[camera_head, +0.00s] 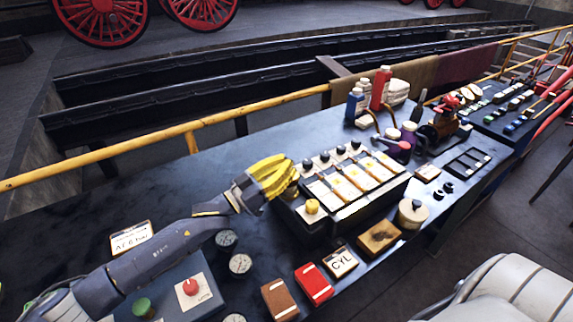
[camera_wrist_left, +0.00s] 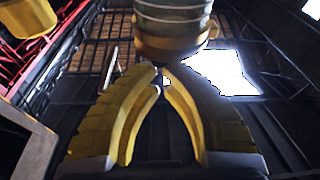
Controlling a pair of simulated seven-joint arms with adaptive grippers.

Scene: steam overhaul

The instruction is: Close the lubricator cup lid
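My left gripper (camera_head: 290,172) has yellow fingers and is at the back left corner of the black lubricator box (camera_head: 318,232). In the left wrist view its fingertips (camera_wrist_left: 164,72) come together, with nothing clearly held. A pale ringed cylinder with a brass base (camera_wrist_left: 170,35) is just beyond the tips; I cannot tell whether they touch it. A brass-coloured knob or cup (camera_head: 312,206) is on the box's left front part. Which part is the lubricator cup lid, and how far open it is, I cannot tell. My right gripper is not in view.
Black knobs and pale panels line the box top. A tan round tin (camera_head: 412,213), a wooden block (camera_head: 379,237) and a CYL card (camera_head: 340,262) are in front. Bottles (camera_head: 380,88) stand behind. A yellow rail (camera_head: 130,150) runs along the back; the bench's left back is clear.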

